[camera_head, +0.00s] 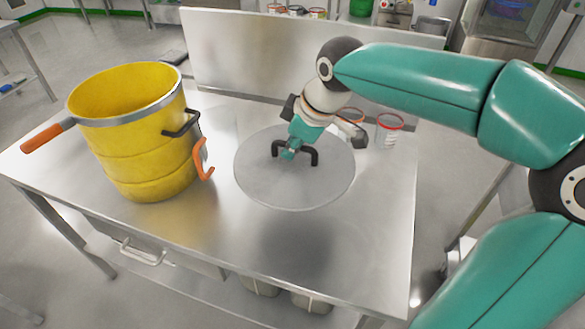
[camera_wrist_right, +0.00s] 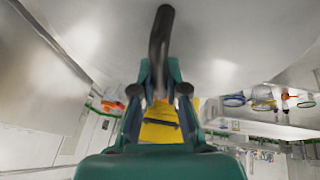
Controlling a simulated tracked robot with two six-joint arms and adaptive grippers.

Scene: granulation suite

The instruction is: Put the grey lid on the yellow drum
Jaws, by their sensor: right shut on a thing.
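The yellow drum (camera_head: 150,160) stands upright and open on the left of the steel table, with a metal band around its rim. The round grey lid (camera_head: 290,190) is right of the drum, level or nearly so. A dark shadow on the table in front of it suggests that it hangs above the top. My right gripper (camera_head: 290,150) is shut on the lid's black handle, which also shows in the right wrist view (camera_wrist_right: 160,40). Part of the yellow drum (camera_wrist_right: 160,130) shows behind the fingers there. My left gripper is in neither view.
A clear red-rimmed container (camera_head: 388,130) stands behind the lid. A steel back panel (camera_head: 260,60) closes the table's rear. The front of the table is clear.

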